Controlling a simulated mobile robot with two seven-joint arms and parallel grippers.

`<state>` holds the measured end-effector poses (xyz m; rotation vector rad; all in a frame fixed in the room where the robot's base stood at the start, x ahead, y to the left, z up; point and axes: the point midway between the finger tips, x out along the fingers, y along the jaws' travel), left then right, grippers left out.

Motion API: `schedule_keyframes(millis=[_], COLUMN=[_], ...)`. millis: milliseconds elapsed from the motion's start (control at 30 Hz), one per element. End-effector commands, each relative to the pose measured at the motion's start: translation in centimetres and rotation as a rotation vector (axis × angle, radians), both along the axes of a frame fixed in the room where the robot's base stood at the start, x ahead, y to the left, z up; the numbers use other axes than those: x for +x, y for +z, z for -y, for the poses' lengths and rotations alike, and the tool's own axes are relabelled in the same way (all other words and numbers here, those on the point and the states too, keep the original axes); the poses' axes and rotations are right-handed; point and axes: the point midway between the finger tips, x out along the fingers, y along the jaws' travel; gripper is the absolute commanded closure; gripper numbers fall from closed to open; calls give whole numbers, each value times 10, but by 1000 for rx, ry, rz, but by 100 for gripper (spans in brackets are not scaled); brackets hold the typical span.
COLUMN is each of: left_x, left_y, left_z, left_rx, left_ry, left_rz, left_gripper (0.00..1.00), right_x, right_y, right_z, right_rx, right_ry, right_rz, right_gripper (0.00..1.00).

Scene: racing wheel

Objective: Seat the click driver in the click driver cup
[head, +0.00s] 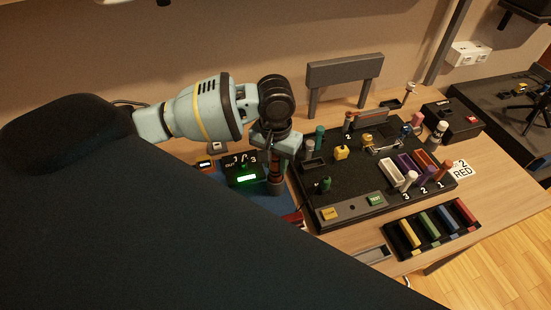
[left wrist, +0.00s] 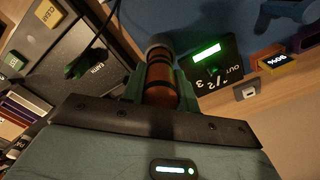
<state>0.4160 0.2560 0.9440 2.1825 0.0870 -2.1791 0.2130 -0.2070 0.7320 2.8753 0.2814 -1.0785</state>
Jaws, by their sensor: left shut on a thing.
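My left gripper (head: 274,150) points down beside a small black box with a green display. It is shut on the click driver (head: 275,168), a reddish-brown cylinder with dark bands. In the left wrist view the driver (left wrist: 161,78) sits between the two dark green fingers of the gripper (left wrist: 160,92). A grey round piece (left wrist: 159,43) surrounds or caps the driver's far end, over the blue mat. I cannot tell whether this piece is the click driver cup or part of the driver. My right gripper is not in view.
The display box (head: 244,174) stands close left of the driver on a blue mat (head: 262,199). A black board (head: 349,185) with pegs, bins and buttons lies close to the right. A tray of coloured blocks (head: 432,228) lies at the front right.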

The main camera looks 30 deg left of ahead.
Motion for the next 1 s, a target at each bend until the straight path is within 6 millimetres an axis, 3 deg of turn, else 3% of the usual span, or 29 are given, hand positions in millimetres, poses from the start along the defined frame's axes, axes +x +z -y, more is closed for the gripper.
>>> schedule_keyframes(millis=[333, 367, 533, 833, 1000], left_x=[0, 0, 0, 0, 1], left_y=[-7, -6, -6, -6, 12], left_z=[0, 0, 0, 0, 0], left_rx=[-1, -1, -1, 0, -2], left_ry=[0, -1, -1, -1, -1], left_rz=[1, 1, 1, 1, 3], left_gripper=[98, 66, 45, 45, 45], right_x=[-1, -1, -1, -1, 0], right_y=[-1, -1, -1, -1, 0], right_z=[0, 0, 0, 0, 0], right_rx=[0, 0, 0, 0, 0], right_ry=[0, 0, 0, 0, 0], right_rz=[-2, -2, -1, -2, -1], right_gripper=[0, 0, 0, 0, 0])
